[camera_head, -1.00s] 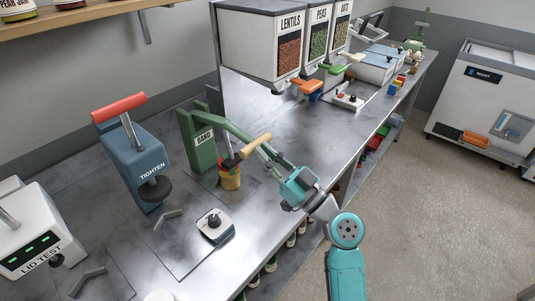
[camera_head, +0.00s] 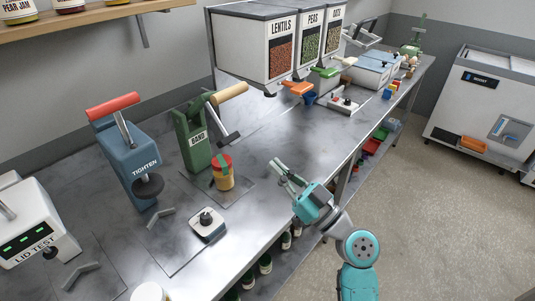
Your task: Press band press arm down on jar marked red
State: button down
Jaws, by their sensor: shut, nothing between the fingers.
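The green band press (camera_head: 190,140), labelled BAND, stands on the steel counter. Its press arm (camera_head: 210,102) is raised, with the wooden handle (camera_head: 231,93) up and a dark plunger hanging clear of the jar. The jar (camera_head: 224,181), yellowish with a red lid and a green strip over it, stands upright on the press's base plate. My gripper (camera_head: 275,168) is shut and empty, to the right of the jar above the counter. It touches neither the jar nor the handle.
The blue TIGHTEN press (camera_head: 139,160) with a red handle stands left. A small dial box (camera_head: 207,225) sits in front of the jar. The LID TEST machine (camera_head: 35,235) is at lower left, dispensers (camera_head: 254,55) behind. Counter right of the jar is clear.

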jog(key=shift+s+d+f, duration=0.75)
jog(key=shift+d+f, duration=0.15)
jog(key=shift+f, duration=0.15)
jog(key=s+d+f+m+t+h, duration=0.1)
jog(key=s+d+f+m+h, duration=0.3)
jog(key=f, duration=0.4)
jog(key=s+d+f+m+t+h, duration=0.1)
jog(key=s+d+f+m+h, duration=0.15)
jog(key=s+f+h, duration=0.35)
jog(key=s+d+f+m+h, duration=0.3)
jog(key=s+f+m, duration=0.15)
jog(key=f, duration=0.45)
jog(key=s+d+r+h, duration=0.1)
jog(key=s+d+h, duration=0.1)
jog(key=s, duration=1.1)
jog(key=s+d+r+h, duration=0.1)
jog(key=s+d+h, duration=0.2)
jog(key=s, duration=1.1)
jog(key=shift+d+r+g, duration=0.4)
jog(key=shift+d, duration=0.6)
jog(key=shift+s, duration=0.1)
